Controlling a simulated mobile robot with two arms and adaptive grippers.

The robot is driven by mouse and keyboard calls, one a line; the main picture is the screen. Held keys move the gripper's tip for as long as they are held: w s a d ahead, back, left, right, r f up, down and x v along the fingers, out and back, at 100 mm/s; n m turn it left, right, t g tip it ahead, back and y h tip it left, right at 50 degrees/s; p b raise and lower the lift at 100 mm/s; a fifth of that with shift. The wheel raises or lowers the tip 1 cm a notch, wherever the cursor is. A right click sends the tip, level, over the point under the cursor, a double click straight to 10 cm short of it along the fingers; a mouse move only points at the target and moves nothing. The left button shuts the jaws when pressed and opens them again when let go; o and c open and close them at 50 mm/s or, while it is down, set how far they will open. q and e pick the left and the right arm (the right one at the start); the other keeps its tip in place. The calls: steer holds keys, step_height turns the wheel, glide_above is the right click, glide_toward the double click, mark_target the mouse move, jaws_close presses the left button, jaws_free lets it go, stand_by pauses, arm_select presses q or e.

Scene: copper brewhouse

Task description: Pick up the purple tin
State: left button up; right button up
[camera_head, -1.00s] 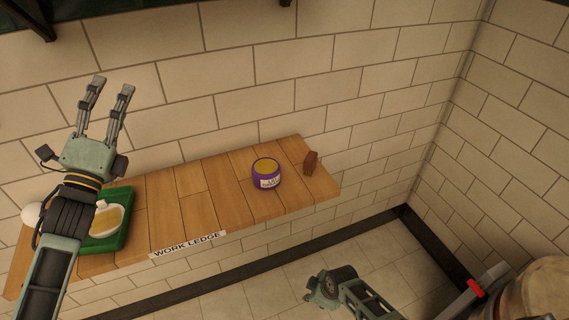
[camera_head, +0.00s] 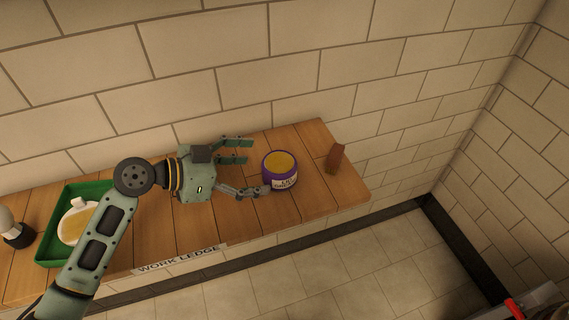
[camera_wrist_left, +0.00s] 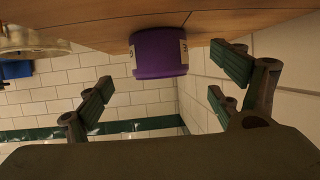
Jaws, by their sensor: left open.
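The purple tin (camera_head: 279,172) stands upright on the wooden work ledge (camera_head: 312,206), with a yellowish top and a pale label on its side. My left gripper (camera_head: 254,168) is open just left of the tin, its fingers pointing toward it. In the head view the lower finger's tip overlaps the tin's lower left edge; I cannot tell whether it touches. In the left wrist view the purple tin (camera_wrist_left: 158,54) shows ahead, between the spread fingers of the left gripper (camera_wrist_left: 165,88). My right gripper is not in view.
A small brown block (camera_head: 335,158) stands right of the tin near the ledge's end. A tiled wall runs behind the ledge.

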mark_target(277, 162)
arm_select(q)
steer(key=p+x, duration=0.1)
steer(key=x, duration=0.1)
steer(key=p+x, duration=0.1)
steer(key=x, duration=0.1)
steer(key=r+p+x, duration=0.1)
steer(key=x, duration=0.1)
steer(key=shift+w+d+f, duration=0.15)
steer(key=shift+d, duration=0.2)
steer(key=shift+w+d+f, duration=0.1)
steer(key=shift+d+f, duration=0.1)
steer(key=shift+c, duration=0.4)
steer(key=c, duration=1.4)
steer(key=shift+r, duration=0.15)
steer(key=shift+r, duration=0.55)
step_height(277, 162, up, 3)
steer(key=shift+f+b, duration=0.1)
steer(key=shift+b, duration=0.65)
steer(key=s+d+r, duration=0.2)
steer(key=d, duration=0.1)
steer(key=s+d+r+b, duration=0.1)
steer(key=s+d+r, duration=0.1)
steer(key=s+d, duration=0.1)
steer(key=s+d+r, duration=0.2)
steer(key=r, duration=0.1)
steer(key=shift+s+d, duration=0.25)
steer(key=shift+d, duration=0.15)
